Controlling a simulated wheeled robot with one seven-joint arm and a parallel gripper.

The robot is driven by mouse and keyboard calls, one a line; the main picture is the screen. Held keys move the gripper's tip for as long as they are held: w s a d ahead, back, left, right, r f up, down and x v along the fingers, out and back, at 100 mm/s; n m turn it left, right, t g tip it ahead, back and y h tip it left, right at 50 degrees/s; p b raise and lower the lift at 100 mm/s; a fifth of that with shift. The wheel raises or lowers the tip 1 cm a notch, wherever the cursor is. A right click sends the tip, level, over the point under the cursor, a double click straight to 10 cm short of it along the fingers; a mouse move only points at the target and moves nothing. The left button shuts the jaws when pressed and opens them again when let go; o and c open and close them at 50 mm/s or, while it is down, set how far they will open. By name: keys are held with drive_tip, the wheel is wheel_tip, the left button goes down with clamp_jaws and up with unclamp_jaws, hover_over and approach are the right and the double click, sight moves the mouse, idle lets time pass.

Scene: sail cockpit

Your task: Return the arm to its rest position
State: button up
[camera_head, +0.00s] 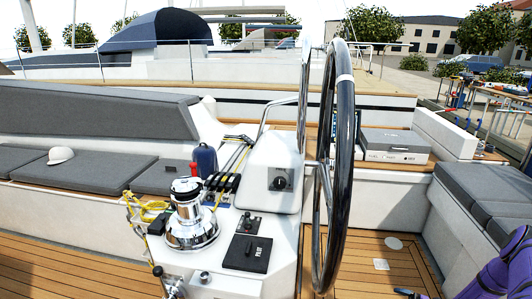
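The steering wheel (344,160) stands upright, large and dark, near the middle. It rises beside the white pedestal (274,172), which carries a round black knob. A chrome winch (190,215) with yellow-flecked rope (136,205) sits on the white console to the left. A black panel (247,252) lies on the console's front top.
Grey cushioned benches (85,165) line the left; another grey seat (487,190) is at right. A white cap (60,155), blue fender (205,160) and grey case (394,145) rest around. Teak floor (360,260) shows beside the wheel.

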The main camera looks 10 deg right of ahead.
drive_tip(key=w+a+r+n+g+h, duration=0.1)
drive_tip(key=w+r+n+g+h, duration=0.2)
drive_tip(key=r, duration=0.8)
drive_tip(key=w+a+r+n+g, duration=0.1)
drive_tip(key=w+r+n+g, duration=0.35)
drive_tip(key=r, duration=0.65)
drive_tip(key=s+a+r+n+g+h, duration=0.1)
drive_tip(key=a+r+n+g+h, duration=0.2)
drive_tip(key=r, duration=0.8)
drive_tip(key=s+a+r+n+h, duration=0.1)
drive_tip(key=a+r+h, duration=0.2)
drive_tip(key=a+r, duration=0.5)
drive_tip(key=s+a+r+n+t+h, duration=0.1)
drive_tip(key=s+a+r+n+h, duration=0.15)
drive_tip(key=s+r, duration=0.5)
drive_tip(key=s+a+r+n+t+h, duration=0.1)
drive_tip(key=s+a+r+h, duration=0.35)
drive_tip(key=r, duration=0.65)
drive_tip(key=s+a+r+n+t, duration=0.1)
drive_tip(key=s+r+t, duration=0.1)
drive_tip(key=s, duration=0.5)
drive_tip(key=s+a+r+n+t+h, duration=0.1)
drive_tip(key=s+a+r+t, duration=0.1)
drive_tip(key=s, duration=0.6)
drive_tip(key=shift+s+r+t+h, duration=0.15)
drive_tip(key=shift+r+t+h, duration=0.2)
drive_tip(key=shift+t, duration=0.4)
drive_tip(key=shift+a, duration=0.1)
drive_tip(key=shift+c, duration=0.3)
